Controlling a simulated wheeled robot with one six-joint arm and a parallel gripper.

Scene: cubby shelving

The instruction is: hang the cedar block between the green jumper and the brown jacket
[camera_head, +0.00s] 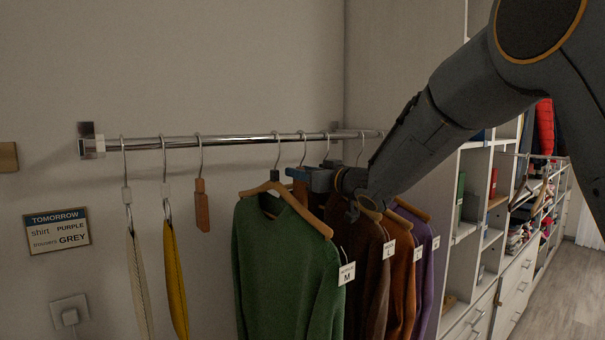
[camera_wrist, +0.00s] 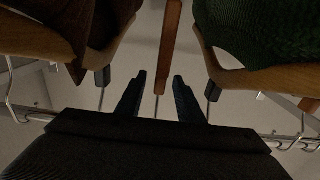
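A wooden cedar block (camera_head: 300,190) hangs from a hook on the rail between the green jumper (camera_head: 285,265) and the brown jacket (camera_head: 358,250). In the wrist view the block (camera_wrist: 170,45) is upright between my fingers, with the brown jacket (camera_wrist: 70,30) on the left and the green jumper (camera_wrist: 250,35) on the right. My gripper (camera_head: 305,174) is at the block's top, just below the rail. Its fingers (camera_wrist: 160,95) are apart, with narrow gaps to the block. The head view partly hides the block behind my gripper. A similar wooden block (camera_head: 201,208) hangs left of the jumper.
The metal rail (camera_head: 235,139) runs along the wall. Orange-brown (camera_head: 402,270) and purple (camera_head: 425,260) garments hang close on the right. Shelving stands further right.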

